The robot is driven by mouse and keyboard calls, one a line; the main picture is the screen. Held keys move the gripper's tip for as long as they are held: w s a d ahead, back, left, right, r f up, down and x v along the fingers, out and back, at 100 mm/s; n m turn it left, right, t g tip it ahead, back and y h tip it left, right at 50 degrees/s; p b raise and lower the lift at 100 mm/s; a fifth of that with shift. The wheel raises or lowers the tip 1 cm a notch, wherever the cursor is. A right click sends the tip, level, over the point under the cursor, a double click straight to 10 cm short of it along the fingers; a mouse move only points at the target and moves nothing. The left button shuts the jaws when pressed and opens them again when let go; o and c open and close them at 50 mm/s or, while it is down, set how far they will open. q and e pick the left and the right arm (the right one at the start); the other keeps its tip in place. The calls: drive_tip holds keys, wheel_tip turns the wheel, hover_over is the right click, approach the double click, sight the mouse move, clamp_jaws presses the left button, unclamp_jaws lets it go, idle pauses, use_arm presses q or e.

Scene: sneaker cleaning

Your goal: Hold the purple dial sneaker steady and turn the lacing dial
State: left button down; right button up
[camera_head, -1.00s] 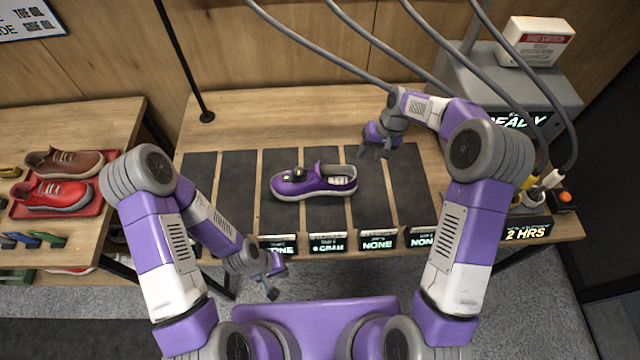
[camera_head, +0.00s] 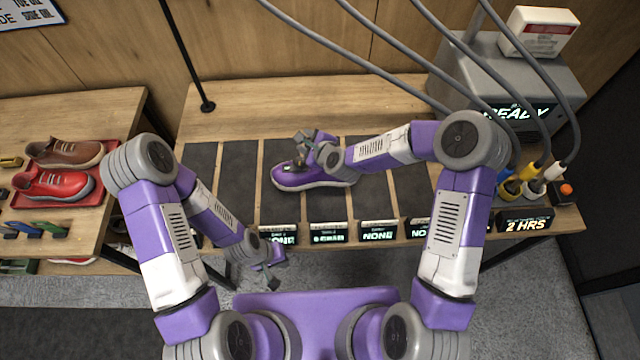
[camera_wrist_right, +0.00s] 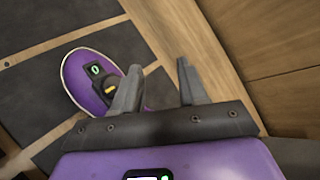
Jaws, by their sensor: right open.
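The purple dial sneaker (camera_head: 300,181) lies on the dark mats of the bench, toe to the left. Its heel part is hidden behind my right arm in the head view. In the right wrist view its purple toe (camera_wrist_right: 84,68) shows with a dark dial (camera_wrist_right: 108,88) and a small display beside it. My right gripper (camera_head: 300,150) is over the front of the shoe. It is open, and one finger is close to the dial in the right wrist view (camera_wrist_right: 158,82); I cannot tell whether it touches. My left gripper (camera_head: 262,280) hangs in front of the bench, away from the shoe.
Small label displays (camera_head: 328,233) line the bench's front edge. A grey machine (camera_head: 515,85) with hoses stands at the right. A red tray (camera_head: 75,197) with other shoes sits on the left table.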

sight(300, 163)
drive_tip(key=s+f+m, duration=0.1)
drive_tip(key=m, duration=0.1)
drive_tip(key=s+f+m+t+h, duration=0.1)
drive_tip(key=s+m, duration=0.1)
drive_tip(key=s+f+m+t+h, duration=0.1)
drive_tip(key=s+m, duration=0.1)
drive_tip(key=m, duration=0.1)
drive_tip(key=shift+s+a, duration=0.15)
drive_tip(key=shift+s, duration=0.05)
drive_tip(key=shift+s+d+m+t+h, duration=0.9)
drive_tip(key=shift+s+d+m+h, duration=0.85)
drive_tip(key=shift+s+m, duration=1.95)
drive_tip(key=shift+m, duration=0.3)
drive_tip(key=x, duration=1.1)
drive_tip(key=shift+w+a+r, duration=0.1)
drive_tip(key=shift+w+r, duration=0.1)
drive_tip(key=shift+w, duration=0.15)
drive_tip(key=shift+c, duration=0.3)
clamp_jaws()
drive_tip(key=shift+o, duration=1.8)
unclamp_jaws()
